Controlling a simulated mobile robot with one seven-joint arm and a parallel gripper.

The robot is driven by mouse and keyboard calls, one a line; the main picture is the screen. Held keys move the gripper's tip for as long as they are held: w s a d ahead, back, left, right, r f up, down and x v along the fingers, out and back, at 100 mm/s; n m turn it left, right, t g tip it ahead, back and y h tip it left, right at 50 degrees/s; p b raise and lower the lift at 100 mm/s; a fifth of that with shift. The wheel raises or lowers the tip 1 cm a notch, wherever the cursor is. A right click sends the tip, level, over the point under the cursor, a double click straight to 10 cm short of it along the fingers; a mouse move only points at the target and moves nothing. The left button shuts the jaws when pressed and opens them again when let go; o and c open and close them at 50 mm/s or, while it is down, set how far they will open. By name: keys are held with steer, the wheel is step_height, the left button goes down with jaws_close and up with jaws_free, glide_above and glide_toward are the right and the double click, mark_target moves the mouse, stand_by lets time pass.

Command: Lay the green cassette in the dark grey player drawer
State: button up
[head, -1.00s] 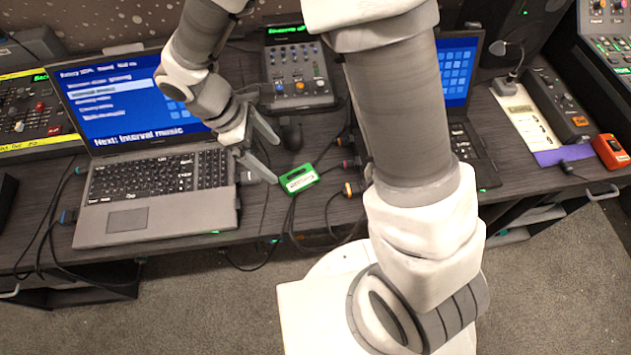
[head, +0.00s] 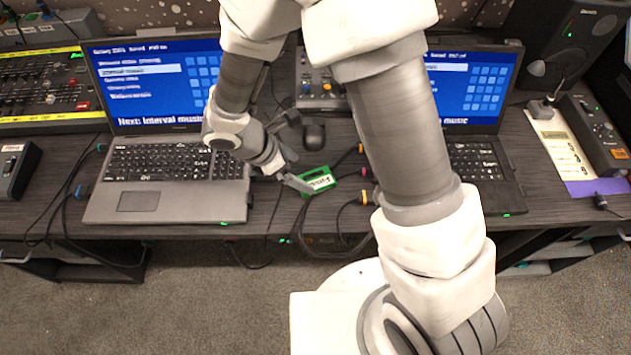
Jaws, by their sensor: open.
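The green cassette (head: 319,181) lies on the dark desk between the two laptops, near the desk's front edge. It has a pale label. My gripper (head: 301,178) is low over the desk at the cassette's left side, with a finger in front of the cassette's left end. The jaws are open. I cannot tell whether a finger touches the cassette. The dark grey player drawer cannot be made out in this view; my arm hides part of the desk.
A left laptop (head: 180,190) and a right laptop (head: 478,170) flank the cassette. A black mouse (head: 314,136) sits behind it. Cables run around the cassette and hang over the front edge. A mixer (head: 40,90) stands at far left, a speaker (head: 570,45) at back right.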

mark_target(315, 179)
steer(key=b+x, duration=0.1)
steer(key=x, duration=0.4)
steer(key=shift+w+d+f, duration=0.1)
steer(key=shift+d+f, duration=0.1)
steer(key=shift+d, duration=0.15)
